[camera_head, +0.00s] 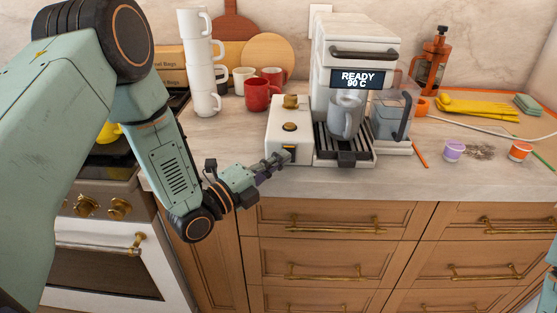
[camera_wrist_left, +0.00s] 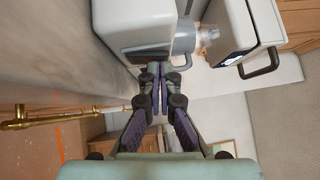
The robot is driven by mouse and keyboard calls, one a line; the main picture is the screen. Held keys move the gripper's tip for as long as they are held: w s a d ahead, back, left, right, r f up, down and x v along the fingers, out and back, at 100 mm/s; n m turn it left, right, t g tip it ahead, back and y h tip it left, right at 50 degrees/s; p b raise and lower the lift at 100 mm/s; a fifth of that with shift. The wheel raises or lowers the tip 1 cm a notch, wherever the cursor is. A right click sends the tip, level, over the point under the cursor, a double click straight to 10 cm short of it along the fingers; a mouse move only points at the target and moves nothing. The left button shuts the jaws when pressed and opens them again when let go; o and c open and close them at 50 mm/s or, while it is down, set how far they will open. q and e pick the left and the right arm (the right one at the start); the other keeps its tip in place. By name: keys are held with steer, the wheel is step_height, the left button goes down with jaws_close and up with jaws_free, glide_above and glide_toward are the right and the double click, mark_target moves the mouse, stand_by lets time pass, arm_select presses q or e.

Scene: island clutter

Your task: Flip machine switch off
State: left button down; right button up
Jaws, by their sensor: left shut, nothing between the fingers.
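The white coffee machine (camera_head: 370,45) stands on the counter, and its display reads "READY 90 C". A grey cup (camera_head: 345,115) sits at its front above the drip tray. The white side unit (camera_head: 282,115) on its left has brass and dark knobs on top and a small dark switch area with a yellow mark (camera_head: 289,147) on its front. My left gripper (camera_head: 286,155) is shut and empty, with its tips at that front, partly covering it. In the wrist view the closed fingers (camera_wrist_left: 153,70) point at the white unit (camera_wrist_left: 130,22); contact cannot be told.
Stacked white cups (camera_head: 205,75) and red mugs (camera_head: 262,92) stand left of the machine. A clear water tank (camera_head: 390,120) is on its right. Drawers with brass handles (camera_head: 335,230) are below the counter edge.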

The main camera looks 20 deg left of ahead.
arm_select(q)
steer(key=shift+w, duration=0.15)
steer(key=shift+d, duration=0.15)
steer(key=shift+w+r+p, duration=0.15)
steer(key=shift+r+p, duration=0.2)
steer(key=shift+p, duration=0.3)
steer(key=shift+a+f+n+g, duration=0.1)
steer(key=shift+a+n+g, duration=0.1)
steer(key=shift+n+g, duration=0.1)
steer(key=shift+f, duration=0.1)
steer(key=shift+d, duration=0.1)
